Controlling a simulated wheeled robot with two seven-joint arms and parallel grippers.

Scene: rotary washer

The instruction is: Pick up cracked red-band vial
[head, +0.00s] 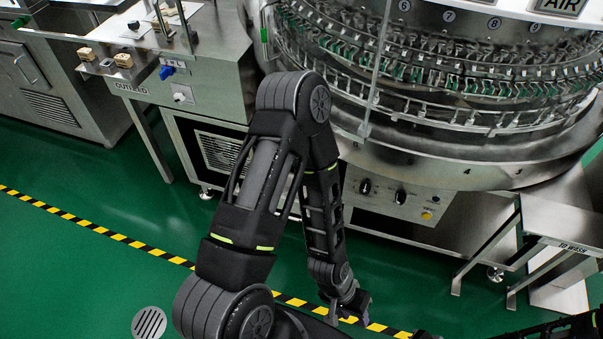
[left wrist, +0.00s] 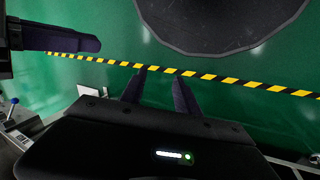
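I can make out no cracked red-band vial in either view. My left gripper (head: 350,308) hangs low over the green floor in the head view, in front of the washer. In the left wrist view its two dark fingers (left wrist: 160,90) stand apart with nothing between them, so it is open. A dark finger at the upper left of the left wrist view looks like part of my right gripper (left wrist: 70,40); its opening does not show. Only black pieces of my right arm show at the bottom right of the head view.
The round rotary washer (head: 450,90) fills the upper right. An outfeed station (head: 165,75) with small blocks on top stands at the upper left. A steel table (head: 560,222) marked "TO WASH" is at the right. Yellow-black tape (head: 100,229) crosses the open floor.

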